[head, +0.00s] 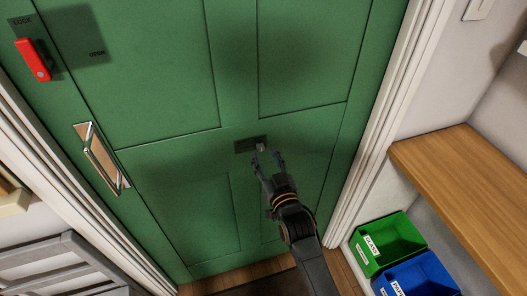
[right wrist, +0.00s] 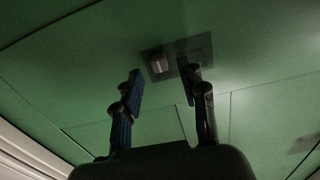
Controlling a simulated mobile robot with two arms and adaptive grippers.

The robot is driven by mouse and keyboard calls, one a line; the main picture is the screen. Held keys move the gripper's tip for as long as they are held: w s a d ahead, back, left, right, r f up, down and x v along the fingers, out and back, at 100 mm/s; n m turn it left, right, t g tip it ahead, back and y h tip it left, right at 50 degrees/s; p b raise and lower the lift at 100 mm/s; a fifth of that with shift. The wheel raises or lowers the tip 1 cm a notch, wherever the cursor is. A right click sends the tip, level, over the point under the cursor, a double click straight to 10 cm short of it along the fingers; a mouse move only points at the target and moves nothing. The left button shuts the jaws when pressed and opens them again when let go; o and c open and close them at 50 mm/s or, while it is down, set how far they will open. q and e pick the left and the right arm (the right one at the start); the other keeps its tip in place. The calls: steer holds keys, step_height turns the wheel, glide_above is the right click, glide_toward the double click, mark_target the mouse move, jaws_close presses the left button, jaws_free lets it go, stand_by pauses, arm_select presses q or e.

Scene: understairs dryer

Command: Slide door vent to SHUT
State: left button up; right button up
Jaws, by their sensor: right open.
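The green door (head: 180,90) fills the middle of the head view and looks closed. Its door vent, a small dark plate (head: 245,145), sits low on the middle rail. In the right wrist view the vent plate (right wrist: 175,52) carries a small pale slider knob (right wrist: 159,64) toward its left end. My right gripper (head: 267,157) is open and empty, in front of the vent. In the right wrist view its fingers (right wrist: 162,85) stand apart, one on each side of the knob; contact is not clear. My left gripper is out of view. Any vent label is unreadable.
A red lock lever (head: 33,60) with LOCK and OPEN labels is at the door's upper left. A metal pull handle (head: 101,160) is below it. At right are a wooden bench (head: 465,190), a green bin (head: 365,258) and a blue bin (head: 425,275).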

steer(key=shift+x, duration=1)
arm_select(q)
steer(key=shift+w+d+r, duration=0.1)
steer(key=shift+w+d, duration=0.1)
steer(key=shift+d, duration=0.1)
arm_select(e)
jaws_close()
